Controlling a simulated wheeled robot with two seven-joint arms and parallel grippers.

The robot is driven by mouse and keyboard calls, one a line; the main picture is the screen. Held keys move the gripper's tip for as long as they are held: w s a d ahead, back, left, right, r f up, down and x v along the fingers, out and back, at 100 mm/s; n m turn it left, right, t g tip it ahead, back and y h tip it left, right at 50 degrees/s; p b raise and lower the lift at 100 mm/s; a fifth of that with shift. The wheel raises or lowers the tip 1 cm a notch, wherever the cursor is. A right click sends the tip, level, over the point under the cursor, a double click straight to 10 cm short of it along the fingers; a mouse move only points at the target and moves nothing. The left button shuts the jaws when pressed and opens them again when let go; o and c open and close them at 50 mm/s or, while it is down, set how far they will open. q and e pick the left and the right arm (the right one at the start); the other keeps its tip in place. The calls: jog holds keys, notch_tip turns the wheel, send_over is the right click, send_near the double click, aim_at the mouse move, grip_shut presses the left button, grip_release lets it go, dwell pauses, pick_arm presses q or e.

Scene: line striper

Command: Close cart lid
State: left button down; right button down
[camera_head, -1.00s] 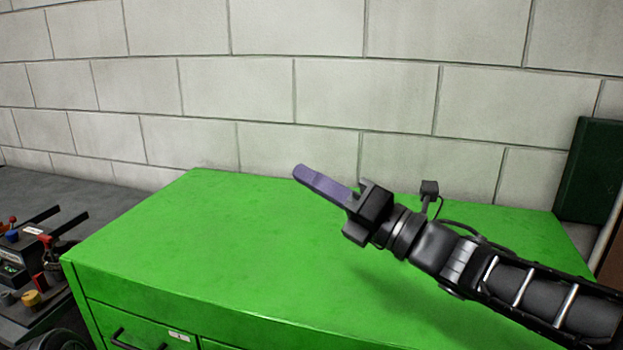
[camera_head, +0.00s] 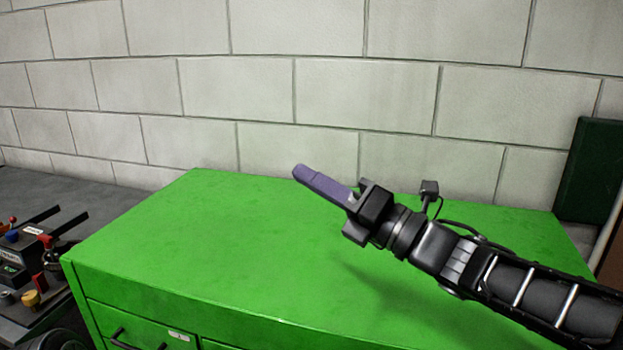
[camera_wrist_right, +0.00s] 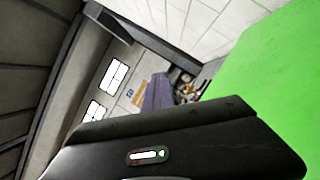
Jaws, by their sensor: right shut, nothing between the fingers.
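The green cart (camera_head: 200,250) stands against the wall, with its flat green lid lying level across the top and drawer fronts below. The lid looks down, with no gap visible at its front edge. My right gripper (camera_head: 300,172), with purple fingers, is shut and empty. It is held above the lid, pointing to the upper left, and does not appear to touch it. In the right wrist view the purple fingers (camera_wrist_right: 157,92) show past the dark wrist housing, with the green lid (camera_wrist_right: 275,80) at the right. My left gripper is not in view.
A machine with levers and coloured knobs (camera_head: 30,262) stands on the floor at the left of the cart. A pale block wall (camera_head: 300,60) rises behind. A dark green panel (camera_head: 592,170) leans at the right. The lid's top is bare.

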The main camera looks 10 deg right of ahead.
jog(key=c, duration=2.1)
grip_release()
jog(key=o, duration=0.6)
jog(key=shift+b+v, duration=1)
jog(key=shift+v, duration=2.9)
jog(key=shift+f, duration=0.15)
